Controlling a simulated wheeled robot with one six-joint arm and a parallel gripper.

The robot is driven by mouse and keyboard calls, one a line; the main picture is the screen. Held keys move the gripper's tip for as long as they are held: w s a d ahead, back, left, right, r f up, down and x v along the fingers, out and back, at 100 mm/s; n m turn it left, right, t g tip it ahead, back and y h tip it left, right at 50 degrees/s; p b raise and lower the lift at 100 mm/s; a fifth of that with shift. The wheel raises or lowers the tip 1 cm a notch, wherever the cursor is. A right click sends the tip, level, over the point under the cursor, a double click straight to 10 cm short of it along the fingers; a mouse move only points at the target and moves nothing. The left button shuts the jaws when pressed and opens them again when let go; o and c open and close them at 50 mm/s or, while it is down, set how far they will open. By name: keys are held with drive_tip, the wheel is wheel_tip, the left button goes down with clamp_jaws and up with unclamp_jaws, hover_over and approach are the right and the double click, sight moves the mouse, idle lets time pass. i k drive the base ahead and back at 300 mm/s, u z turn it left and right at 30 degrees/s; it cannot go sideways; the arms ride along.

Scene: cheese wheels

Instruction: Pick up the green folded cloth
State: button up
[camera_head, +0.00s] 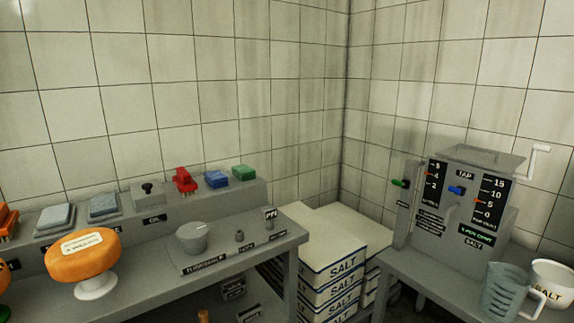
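A small green folded cloth (243,173) lies on the raised back ledge of the grey bench (150,285), near the ledge's right end. A blue folded cloth (216,179) lies just to its left, with a narrow gap between them. A red brush-like object (184,180) stands further left on the same ledge. My gripper is not in this view.
An orange cheese wheel (82,256) sits on a white stand. Stacked salt boxes (335,240) fill the corner. A dispenser (455,205) and a jug (503,290) stand right.

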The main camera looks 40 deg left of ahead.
sight(243, 172)
drive_tip(key=u, duration=0.1)
drive_tip(key=i, duration=1.4)
drive_tip(key=u, duration=0.85)
drive_tip(key=i, duration=0.7)
drive_tip(key=u, duration=1.55)
drive_tip(key=i, duration=0.8)
drive_tip(key=u, duration=0.7)
